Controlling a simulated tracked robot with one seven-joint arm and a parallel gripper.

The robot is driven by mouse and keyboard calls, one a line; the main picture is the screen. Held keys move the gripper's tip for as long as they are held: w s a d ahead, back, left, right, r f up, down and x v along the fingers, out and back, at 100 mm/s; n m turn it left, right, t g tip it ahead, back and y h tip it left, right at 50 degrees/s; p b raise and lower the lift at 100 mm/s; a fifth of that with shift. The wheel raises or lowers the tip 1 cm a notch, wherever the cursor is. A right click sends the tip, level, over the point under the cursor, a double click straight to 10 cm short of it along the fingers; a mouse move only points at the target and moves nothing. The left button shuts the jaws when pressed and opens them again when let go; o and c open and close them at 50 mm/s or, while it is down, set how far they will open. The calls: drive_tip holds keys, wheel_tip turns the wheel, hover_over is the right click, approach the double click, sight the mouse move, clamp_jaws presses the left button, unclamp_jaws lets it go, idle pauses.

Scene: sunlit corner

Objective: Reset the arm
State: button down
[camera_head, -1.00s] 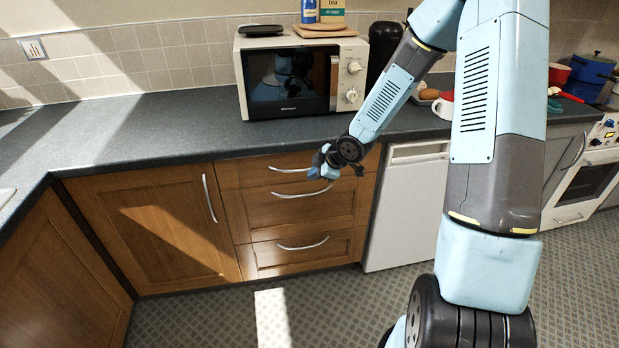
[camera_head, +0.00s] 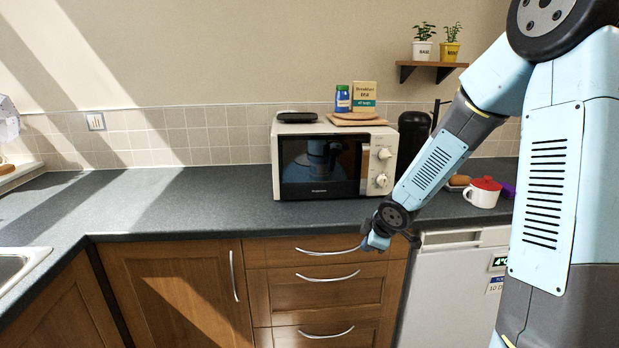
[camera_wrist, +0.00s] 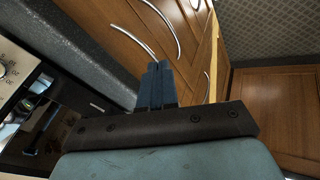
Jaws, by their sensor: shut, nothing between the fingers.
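My gripper (camera_head: 374,242) hangs at the end of my light blue arm, in front of the top drawer and near the counter's front edge, in the head view. In the wrist view its two blue fingers (camera_wrist: 157,85) lie side by side, shut, with nothing between them. Drawer handles show beyond the fingertips. I cannot tell the exact gap between the fingers and the drawer front.
A white microwave (camera_head: 385,160) stands on the dark counter (camera_head: 190,210), left of my forearm. A red-lidded white cup (camera_head: 482,198) stands right of my forearm. Wooden drawers (camera_head: 285,291) and a white appliance (camera_head: 450,290) are below. The counter's left part is clear.

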drive_tip(key=s+d+r+m+h, duration=0.2)
drive_tip(key=s+d+r+m, duration=0.15)
drive_tip(key=s+r, duration=0.35)
drive_tip(key=s+d+r+m+h, duration=0.3)
drive_tip(key=s+r+m, duration=0.2)
drive_tip(key=r, duration=0.4)
drive_tip(key=s+r+m+y, duration=0.1)
drive_tip(key=s+r+m, duration=0.2)
drive_tip(key=s, duration=0.5)
drive_tip(key=s+r+m+y, duration=0.1)
drive_tip(key=s+r+m, duration=0.2)
drive_tip(key=s, duration=0.6)
drive_tip(key=shift+s+a+r+g+y, duration=0.15)
drive_tip(key=shift+a+r+g+y, duration=0.2)
drive_tip(key=shift+r, duration=0.55)
